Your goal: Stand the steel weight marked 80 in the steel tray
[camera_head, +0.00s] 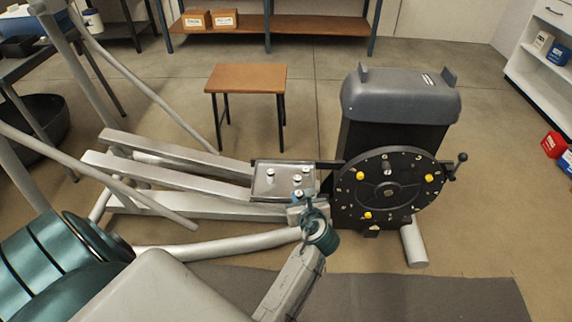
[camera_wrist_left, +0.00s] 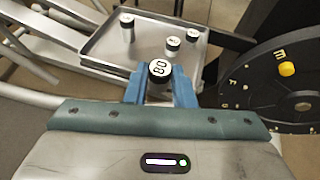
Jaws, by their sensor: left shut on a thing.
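The steel weight marked 80 (camera_wrist_left: 159,70) is a small cylinder with a white top. My left gripper (camera_wrist_left: 156,84) is shut on it with blue fingers, and the weight looks upright. The steel tray (camera_wrist_left: 93,42) lies just beyond it; in the head view the tray (camera_head: 262,184) sits beside the black dial. The held weight (camera_head: 298,193) shows at the tray's near right part. Its base is hidden, so I cannot tell whether it touches the tray floor. Three other weights stand in the tray, including one at the left (camera_wrist_left: 127,20). My right gripper is not in view.
Pale machine rails (camera_head: 170,165) run to the left. A wooden stool (camera_head: 246,79) stands behind on open floor.

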